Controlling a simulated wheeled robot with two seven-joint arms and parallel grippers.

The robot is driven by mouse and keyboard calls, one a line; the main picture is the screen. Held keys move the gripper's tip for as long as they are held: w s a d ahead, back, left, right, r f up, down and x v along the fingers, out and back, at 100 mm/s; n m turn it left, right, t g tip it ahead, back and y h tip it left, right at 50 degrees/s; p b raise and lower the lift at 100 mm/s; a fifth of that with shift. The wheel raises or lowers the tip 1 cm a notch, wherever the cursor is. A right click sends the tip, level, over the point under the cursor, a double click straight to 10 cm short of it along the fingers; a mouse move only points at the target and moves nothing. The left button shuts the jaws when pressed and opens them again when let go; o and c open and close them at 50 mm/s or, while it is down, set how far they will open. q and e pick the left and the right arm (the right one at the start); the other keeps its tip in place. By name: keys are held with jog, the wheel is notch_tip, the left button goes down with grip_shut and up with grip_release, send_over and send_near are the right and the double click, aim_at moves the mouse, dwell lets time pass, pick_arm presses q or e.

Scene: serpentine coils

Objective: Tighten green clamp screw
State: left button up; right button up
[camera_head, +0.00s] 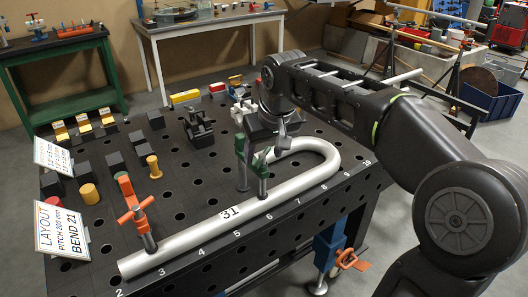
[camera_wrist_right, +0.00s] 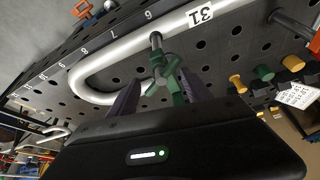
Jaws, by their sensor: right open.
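In the right wrist view the green screw top (camera_wrist_right: 172,78) shows between the two dark fingers of my right gripper (camera_wrist_right: 158,88). The fingers are open; I cannot tell whether either touches the screw. My left gripper is not in view.
An orange clamp (camera_head: 134,205) holds the pipe's near left part. Black blocks, yellow and green pegs and a white "LAYOUT" card (camera_head: 62,229) stand on the left of the table (camera_head: 185,188). A dark fixture (camera_head: 199,128) stands behind the green clamp.

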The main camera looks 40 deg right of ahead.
jog(key=shift+c, duration=0.6)
grip_shut()
dwell(0.3)
